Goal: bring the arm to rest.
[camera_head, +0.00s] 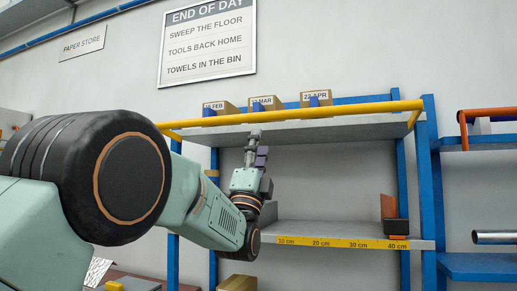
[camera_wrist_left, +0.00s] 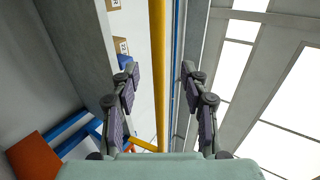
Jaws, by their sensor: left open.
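My left gripper (camera_head: 257,138) points upward in front of the shelf rack, its tips overlapping the front edge of the upper shelf in the head view. In the left wrist view, the gripper (camera_wrist_left: 160,73) has its two dark fingers spread wide apart, with nothing held. A yellow rail (camera_wrist_left: 159,50) runs through the gap between them in that picture; I cannot tell how far off it is. My left arm (camera_head: 205,205) reaches in from the left, with its large dark joint close to the camera. My right gripper is not in view.
The upper shelf (camera_head: 340,133) has a yellow rail (camera_head: 345,112) along its front and several dated boxes (camera_head: 314,98). The lower shelf (camera_head: 330,230) carries a centimetre scale and a dark-and-orange bin (camera_head: 396,226). A blue upright (camera_head: 431,190) and another rack stand right.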

